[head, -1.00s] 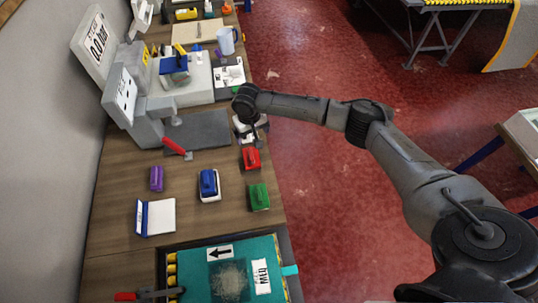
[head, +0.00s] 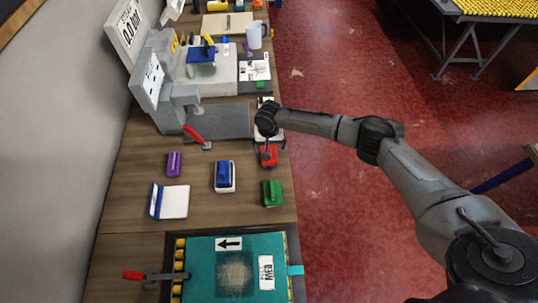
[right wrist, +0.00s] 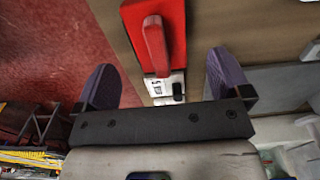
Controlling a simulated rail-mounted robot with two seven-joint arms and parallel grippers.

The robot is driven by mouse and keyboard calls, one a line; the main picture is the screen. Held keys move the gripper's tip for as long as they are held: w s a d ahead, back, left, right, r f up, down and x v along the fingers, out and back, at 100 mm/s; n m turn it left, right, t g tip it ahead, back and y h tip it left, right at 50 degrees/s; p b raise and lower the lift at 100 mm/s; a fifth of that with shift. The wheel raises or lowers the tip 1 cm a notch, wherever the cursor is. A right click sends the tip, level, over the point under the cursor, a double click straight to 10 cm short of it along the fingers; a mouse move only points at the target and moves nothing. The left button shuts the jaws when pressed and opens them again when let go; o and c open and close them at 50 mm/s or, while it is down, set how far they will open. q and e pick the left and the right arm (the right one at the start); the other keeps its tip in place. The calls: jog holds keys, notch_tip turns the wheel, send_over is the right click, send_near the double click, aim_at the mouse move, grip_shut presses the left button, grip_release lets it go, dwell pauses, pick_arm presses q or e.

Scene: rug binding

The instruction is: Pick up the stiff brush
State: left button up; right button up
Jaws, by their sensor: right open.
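The red brush (head: 268,155) lies at the right edge of the wooden table. In the right wrist view it appears as a red block (right wrist: 158,35) with a raised red handle and a small white label, whose print I cannot read surely. Which brush is the stiff one is not clear from the pictures. My right gripper (head: 268,143) is over the red brush, partly hiding it in the head view. In the right wrist view its two purple fingers (right wrist: 164,75) are wide apart, one to each side of the brush, with nothing between them gripped. My left gripper is out of view.
A green brush (head: 272,193), a blue block (head: 223,176) and a purple block (head: 174,163) lie nearby. A grey press (head: 165,90) with a red lever (head: 194,133) stands behind. A teal board (head: 205,270) is in front. Red floor is right of the table.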

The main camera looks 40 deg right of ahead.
aim_at(269, 149)
jog(key=shift+s+f, duration=0.1)
jog(key=shift+f, duration=2.6)
jog(key=c, duration=1.1)
